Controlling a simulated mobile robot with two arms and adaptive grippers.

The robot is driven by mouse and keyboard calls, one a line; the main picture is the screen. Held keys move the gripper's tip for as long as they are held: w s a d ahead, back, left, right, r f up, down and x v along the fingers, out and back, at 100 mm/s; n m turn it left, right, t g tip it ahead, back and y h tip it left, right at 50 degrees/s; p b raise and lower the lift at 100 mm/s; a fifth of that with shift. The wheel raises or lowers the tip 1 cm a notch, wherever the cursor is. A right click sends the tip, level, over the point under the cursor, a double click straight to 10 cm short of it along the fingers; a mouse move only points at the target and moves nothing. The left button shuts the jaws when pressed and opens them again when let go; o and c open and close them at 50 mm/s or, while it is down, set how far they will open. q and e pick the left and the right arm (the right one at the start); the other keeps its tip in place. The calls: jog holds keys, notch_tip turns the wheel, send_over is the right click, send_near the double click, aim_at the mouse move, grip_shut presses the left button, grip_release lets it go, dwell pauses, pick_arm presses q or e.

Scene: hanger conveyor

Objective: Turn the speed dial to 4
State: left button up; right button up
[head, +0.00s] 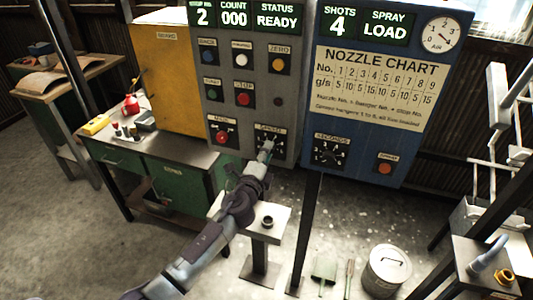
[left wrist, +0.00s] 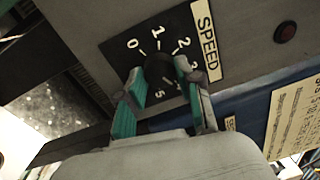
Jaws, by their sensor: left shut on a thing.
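The speed dial (left wrist: 158,66) is a dark round knob on a black plate marked with numbers from 0 round to 5, under a cream SPEED label (left wrist: 206,40). In the head view its plate (head: 279,143) is at the lower right of the grey control panel, partly covered by my gripper. My left gripper (left wrist: 156,88) is shut on the knob, with one teal finger on each side of it. It also shows in the head view (head: 266,150). The 4 is mostly hidden by the right finger, and I cannot tell which number the knob points at. My right gripper is not in view.
A bucket (head: 387,270) stands on the floor.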

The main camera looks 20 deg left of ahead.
pick_arm(q)
jog(key=shift+f+m, duration=0.1)
jog(key=shift+m, duration=0.4)
jog(key=o, duration=1.2)
jog(key=shift+c, duration=0.2)
jog(key=s, duration=1.2)
jog(key=shift+a+f, duration=0.15)
jog(key=shift+f, duration=0.15)
